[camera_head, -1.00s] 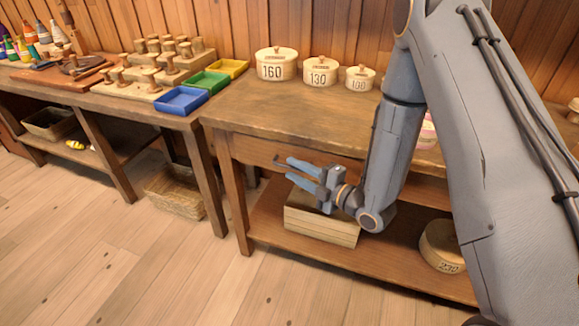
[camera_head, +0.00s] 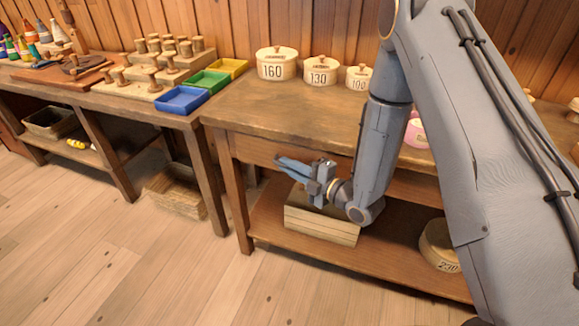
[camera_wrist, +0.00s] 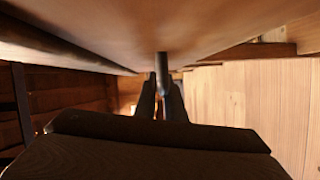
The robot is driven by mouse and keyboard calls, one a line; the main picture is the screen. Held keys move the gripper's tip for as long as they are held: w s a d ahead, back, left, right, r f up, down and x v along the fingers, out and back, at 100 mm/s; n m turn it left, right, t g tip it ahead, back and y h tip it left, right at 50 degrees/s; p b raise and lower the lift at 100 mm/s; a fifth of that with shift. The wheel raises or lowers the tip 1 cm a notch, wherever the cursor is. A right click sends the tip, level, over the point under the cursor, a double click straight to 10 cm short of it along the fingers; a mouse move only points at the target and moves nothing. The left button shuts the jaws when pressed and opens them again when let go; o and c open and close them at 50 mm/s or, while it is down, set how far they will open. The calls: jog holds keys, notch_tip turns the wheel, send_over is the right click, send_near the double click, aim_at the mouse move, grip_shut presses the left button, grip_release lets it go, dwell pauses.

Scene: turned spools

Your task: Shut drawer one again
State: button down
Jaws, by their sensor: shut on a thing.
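The workbench (camera_head: 235,108) has a wooden drawer front (camera_head: 258,150) under its top, which I take for drawer one; no number shows on it. My gripper (camera_head: 283,163) is at this front, below the edge of the bench top, with its blue fingers together. In the wrist view, the fingers (camera_wrist: 162,95) are closed on a dark handle (camera_wrist: 162,66) below a broad brown wooden surface. The arm hides the drawer's right part. I cannot tell how far the drawer stands out.
A pale wooden box (camera_head: 318,222) stands on the lower shelf (camera_head: 262,222) under my gripper, with a round box (camera_head: 438,246) further right. Lidded tins marked 160 (camera_head: 276,66) and 130 (camera_head: 320,73) stand on top. The floor (camera_head: 150,265) in front is clear.

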jog(key=shift+w+d+b, duration=0.2)
jog(key=shift+w, duration=0.4)
jog(key=shift+w+d+b, duration=0.15)
jog(key=shift+w, duration=0.4)
jog(key=c, duration=1.8)
grip_release()
jog(key=shift+w, duration=0.1)
jog(key=shift+c, duration=0.2)
jog(key=v, duration=0.8)
jog(key=shift+b, duration=0.45)
